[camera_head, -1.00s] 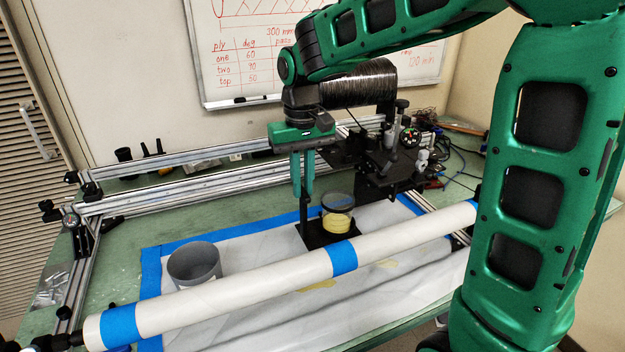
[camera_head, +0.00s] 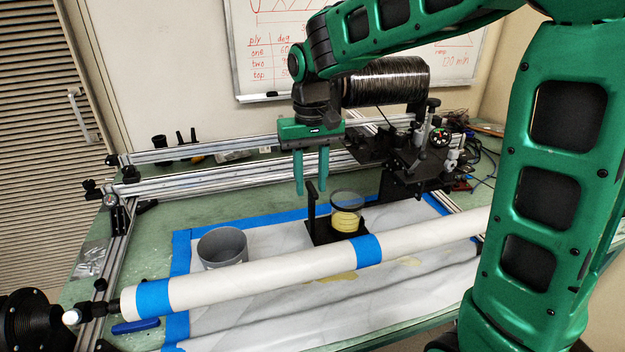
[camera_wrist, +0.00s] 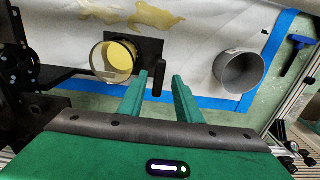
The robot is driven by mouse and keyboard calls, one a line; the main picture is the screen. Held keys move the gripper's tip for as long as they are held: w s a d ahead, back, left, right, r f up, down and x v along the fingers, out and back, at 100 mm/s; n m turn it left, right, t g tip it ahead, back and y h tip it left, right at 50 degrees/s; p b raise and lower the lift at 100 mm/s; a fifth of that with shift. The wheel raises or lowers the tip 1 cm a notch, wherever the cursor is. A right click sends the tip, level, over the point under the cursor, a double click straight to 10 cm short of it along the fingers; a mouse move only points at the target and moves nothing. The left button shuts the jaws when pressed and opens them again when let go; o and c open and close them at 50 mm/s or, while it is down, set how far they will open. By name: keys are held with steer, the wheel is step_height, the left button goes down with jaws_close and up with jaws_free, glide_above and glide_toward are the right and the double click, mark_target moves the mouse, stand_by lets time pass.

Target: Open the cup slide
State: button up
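The cup slide is a black plate (camera_head: 326,239) on the white sheet, with an upright black post (camera_head: 311,204) at its left. On it stands a clear cup (camera_head: 346,212) with yellow liquid. In the wrist view, the cup (camera_wrist: 112,62), plate (camera_wrist: 151,46) and post (camera_wrist: 158,78) also show. My gripper (camera_head: 311,192) is open above the post. In the wrist view, the post stands between the fingertips (camera_wrist: 161,77), with a gap on each side. I cannot tell how far above the post the tips are.
A grey empty cup (camera_head: 222,248) stands left of the slide. A long white tube (camera_head: 260,277) with blue bands crosses in front. Aluminium rails (camera_head: 215,168) lie behind. The black fixture (camera_head: 420,160) with dial and spool (camera_head: 386,82) stands close on the right.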

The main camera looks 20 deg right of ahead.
step_height(320, 180, up, 11)
steer(key=shift+f, duration=0.15)
stand_by(0.5)
steer(key=shift+w, duration=0.1)
